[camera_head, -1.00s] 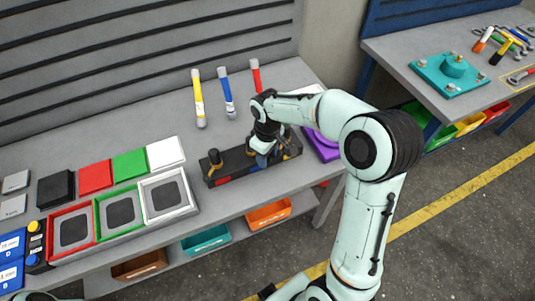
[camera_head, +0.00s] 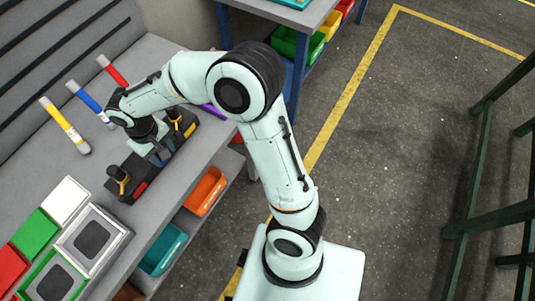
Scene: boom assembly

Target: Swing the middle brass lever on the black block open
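The black block (camera_head: 132,193) lies on the grey workbench. A brass lever with a dark base (camera_head: 118,175) stands at its near left end, and another brass piece (camera_head: 175,115) shows at its far right end. My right gripper (camera_head: 158,156) points down over the middle of the block, between these two. The middle brass lever is hidden behind my gripper and wrist. I cannot tell whether the fingers are open or shut, or whether they touch the lever. My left gripper is not in view.
Yellow (camera_head: 64,126), blue (camera_head: 90,103) and red (camera_head: 112,70) tubes lie behind the block. White (camera_head: 66,202) and green (camera_head: 36,233) pads and framed trays (camera_head: 122,236) are at the left. Orange (camera_head: 205,191) and teal (camera_head: 163,249) bins sit below the bench edge.

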